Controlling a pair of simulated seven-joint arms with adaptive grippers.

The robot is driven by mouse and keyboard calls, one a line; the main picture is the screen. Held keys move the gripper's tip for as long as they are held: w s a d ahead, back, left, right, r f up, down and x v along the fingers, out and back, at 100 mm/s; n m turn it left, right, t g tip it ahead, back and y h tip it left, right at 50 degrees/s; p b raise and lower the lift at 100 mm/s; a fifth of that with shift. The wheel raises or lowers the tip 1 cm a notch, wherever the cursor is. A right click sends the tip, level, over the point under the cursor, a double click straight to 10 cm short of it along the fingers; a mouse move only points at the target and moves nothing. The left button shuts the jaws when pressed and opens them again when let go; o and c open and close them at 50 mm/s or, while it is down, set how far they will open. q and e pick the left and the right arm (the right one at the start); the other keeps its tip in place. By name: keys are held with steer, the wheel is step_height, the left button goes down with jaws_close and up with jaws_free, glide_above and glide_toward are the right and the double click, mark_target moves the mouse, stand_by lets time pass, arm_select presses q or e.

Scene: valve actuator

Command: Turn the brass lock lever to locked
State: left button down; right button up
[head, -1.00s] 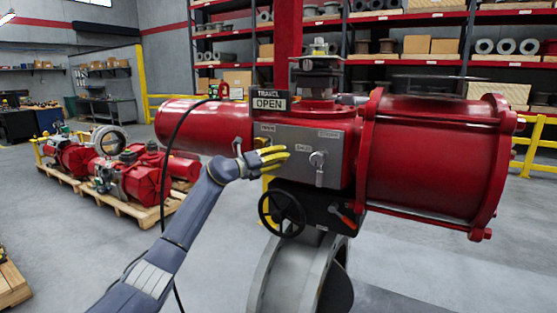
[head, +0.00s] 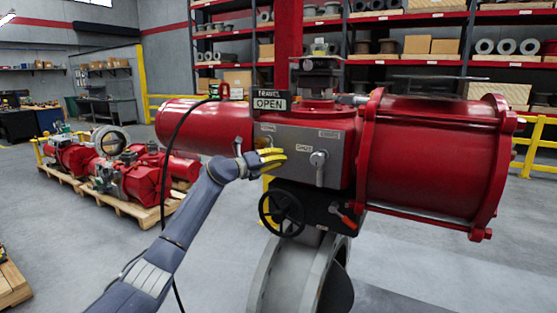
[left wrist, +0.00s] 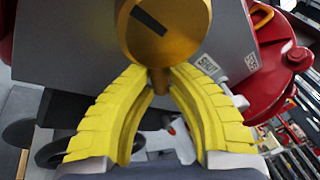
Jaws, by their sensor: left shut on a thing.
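The brass lock lever shows in the left wrist view as a round brass knob (left wrist: 172,35) with a dark slanted mark and a short stem below it. My left gripper (left wrist: 159,78) has its two yellow fingers closed on that stem. In the head view my left gripper (head: 275,158) is at the left part of the grey control panel (head: 335,142) on the red actuator. There the fingers hide most of the lever. The right gripper is not in view.
A silver handle (head: 319,160) stands on the panel to the right of my gripper. A black handwheel (head: 282,213) and a red-handled lever (head: 341,216) sit below. An "OPEN" indicator (head: 269,103) is above. A black cable (head: 172,150) hangs near my left arm.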

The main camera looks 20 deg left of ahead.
arm_select(q)
steer(key=w+a+f+m+g+y, duration=0.1)
steer(key=a+f+m+y, duration=0.1)
steer(key=a+m, duration=0.3)
steer(key=shift+w+a+f+m+g+y, duration=0.25)
steer(key=shift+m+y, duration=0.45)
steer(key=shift+m, duration=0.5)
steer(key=shift+s, duration=0.1)
steer(key=c, duration=1.3)
jaws_free()
steer(key=v, duration=1.2)
steer(key=shift+r, duration=0.1)
